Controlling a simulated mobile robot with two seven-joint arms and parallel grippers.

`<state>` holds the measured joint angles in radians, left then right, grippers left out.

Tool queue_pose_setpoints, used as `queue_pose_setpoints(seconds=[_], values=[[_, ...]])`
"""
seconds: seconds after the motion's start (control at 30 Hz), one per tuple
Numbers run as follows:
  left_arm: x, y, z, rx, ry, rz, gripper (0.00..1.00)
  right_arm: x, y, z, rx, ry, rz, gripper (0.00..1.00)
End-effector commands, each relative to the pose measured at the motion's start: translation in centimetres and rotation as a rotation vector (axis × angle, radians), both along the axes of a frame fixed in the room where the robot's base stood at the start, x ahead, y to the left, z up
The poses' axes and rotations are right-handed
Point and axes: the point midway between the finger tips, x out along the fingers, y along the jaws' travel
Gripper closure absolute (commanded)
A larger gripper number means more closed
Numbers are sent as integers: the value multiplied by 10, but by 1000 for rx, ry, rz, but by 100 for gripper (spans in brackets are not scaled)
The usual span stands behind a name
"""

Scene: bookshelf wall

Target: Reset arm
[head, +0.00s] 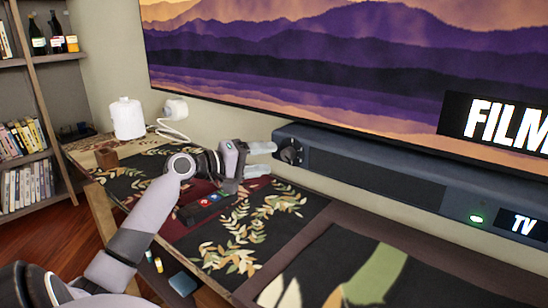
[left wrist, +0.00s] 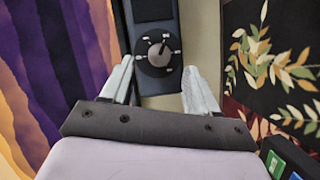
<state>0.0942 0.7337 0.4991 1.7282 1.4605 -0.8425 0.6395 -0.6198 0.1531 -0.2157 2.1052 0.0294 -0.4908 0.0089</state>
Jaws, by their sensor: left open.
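My left arm (head: 137,225) reaches in from the lower left over a low cabinet. Its gripper (head: 266,159) is open, its two pale fingers apart and pointing right, toward the end of a dark soundbar (head: 350,172). In the left wrist view, the fingers stand on either side of a round grey knob (left wrist: 158,54) on the soundbar's end face. Nothing shows held between the fingers. I cannot tell whether the fingertips touch the soundbar. My right gripper is not in view.
A large TV (head: 300,70) is on the wall above the soundbar. Leaf-patterned dark mats (head: 285,212) cover the top. A bookshelf (head: 55,100) stands at left.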

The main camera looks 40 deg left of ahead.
Motion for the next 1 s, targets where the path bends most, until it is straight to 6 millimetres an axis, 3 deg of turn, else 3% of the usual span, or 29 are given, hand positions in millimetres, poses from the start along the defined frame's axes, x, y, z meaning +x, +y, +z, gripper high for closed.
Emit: queue_pose_setpoints(seconds=[0.2, 0.8, 1.0], values=[[-14, 3, 1, 1, 2, -1, 40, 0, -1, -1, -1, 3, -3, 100], [-14, 4, 2, 0, 1, 0, 40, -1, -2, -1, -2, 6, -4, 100], [-14, 4, 30, 1, 0, 0, 40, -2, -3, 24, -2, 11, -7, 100]])
